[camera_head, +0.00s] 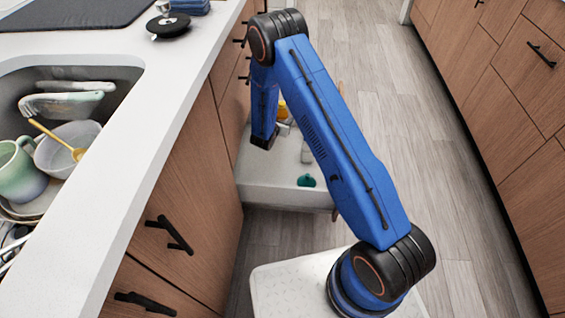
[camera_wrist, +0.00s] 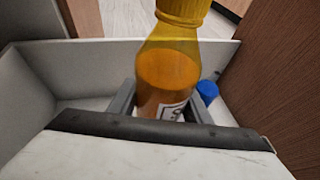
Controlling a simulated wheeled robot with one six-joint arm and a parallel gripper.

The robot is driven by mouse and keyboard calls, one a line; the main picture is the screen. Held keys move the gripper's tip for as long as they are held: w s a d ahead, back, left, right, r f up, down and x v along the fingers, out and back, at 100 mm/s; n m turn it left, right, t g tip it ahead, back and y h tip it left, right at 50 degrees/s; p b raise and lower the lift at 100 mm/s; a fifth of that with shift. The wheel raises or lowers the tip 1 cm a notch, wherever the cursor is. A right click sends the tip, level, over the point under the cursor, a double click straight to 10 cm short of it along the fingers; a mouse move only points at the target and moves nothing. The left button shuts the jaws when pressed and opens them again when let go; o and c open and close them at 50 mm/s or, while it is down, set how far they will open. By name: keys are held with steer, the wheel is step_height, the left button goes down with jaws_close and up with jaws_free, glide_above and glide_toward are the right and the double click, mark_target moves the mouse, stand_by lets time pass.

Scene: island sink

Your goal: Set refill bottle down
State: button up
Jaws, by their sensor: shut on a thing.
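The refill bottle (camera_wrist: 168,80) is clear, yellow at the neck, with orange liquid and a white label. In the wrist view it stands roughly upright between the grey fingers of my gripper (camera_wrist: 160,108), which is shut on it. Its base is hidden behind the gripper body, so I cannot tell if it touches the floor of the drawer. The bottle is inside the outline of an open white drawer (camera_wrist: 85,55). The drawer also shows in the head view (camera_head: 275,190), with a small yellow patch (camera_head: 283,109) that may be the bottle, partly behind my arm.
A blue-capped item (camera_wrist: 208,91) is in the drawer, right of the bottle. A teal item (camera_head: 306,180) lies near the drawer's front end. The counter (camera_head: 150,130) with a sink of dishes is at left. Wooden floor (camera_head: 420,130) is clear at right.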

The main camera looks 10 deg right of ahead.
mark_target(284, 143)
steer(key=shift+h, duration=0.3)
steer(key=shift+s+a+f, duration=0.1)
steer(key=shift+f, duration=2.95)
steer(key=shift+a+f, duration=0.1)
steer(key=shift+f, duration=2.9)
steer(key=o, duration=1.2)
steer(key=shift+f, duration=0.1)
steer(key=shift+c, duration=0.2)
